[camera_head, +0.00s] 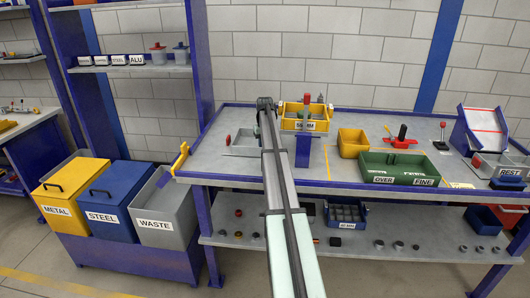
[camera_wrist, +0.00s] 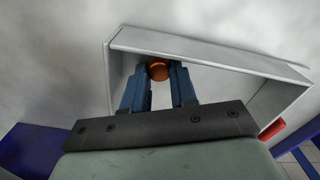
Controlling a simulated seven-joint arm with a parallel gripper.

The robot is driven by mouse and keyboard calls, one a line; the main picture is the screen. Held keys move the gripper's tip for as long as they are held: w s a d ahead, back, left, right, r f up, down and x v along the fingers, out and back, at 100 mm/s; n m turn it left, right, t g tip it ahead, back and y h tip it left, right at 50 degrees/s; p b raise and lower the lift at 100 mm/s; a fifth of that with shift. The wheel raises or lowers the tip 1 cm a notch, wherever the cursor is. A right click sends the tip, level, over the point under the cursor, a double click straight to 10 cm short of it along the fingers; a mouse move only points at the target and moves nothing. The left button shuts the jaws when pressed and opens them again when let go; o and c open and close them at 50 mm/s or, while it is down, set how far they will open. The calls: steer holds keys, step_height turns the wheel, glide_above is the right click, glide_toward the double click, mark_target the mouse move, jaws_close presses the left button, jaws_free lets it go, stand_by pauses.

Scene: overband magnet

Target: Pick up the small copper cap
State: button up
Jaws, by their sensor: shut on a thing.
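The small copper cap (camera_wrist: 158,70) is a round, orange-brown piece seen in the wrist view between the tips of my gripper (camera_wrist: 158,76). The two dark blue fingers are closed on it from left and right. The cap and fingers are over a shallow pale grey tray (camera_wrist: 210,52); I cannot tell whether the cap still touches its floor. In the head view a grey tray (camera_head: 240,151) stands on the bench at the left, partly behind my arm. My gripper and the cap are hidden there by my arm.
A red piece (camera_wrist: 272,130) is beside the tray. Metal, steel and waste bins (camera_head: 165,215) stand left.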

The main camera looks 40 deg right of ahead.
jaws_close()
steer(key=shift+r, duration=0.1)
step_height(320, 180, up, 18)
stand_by(0.4)
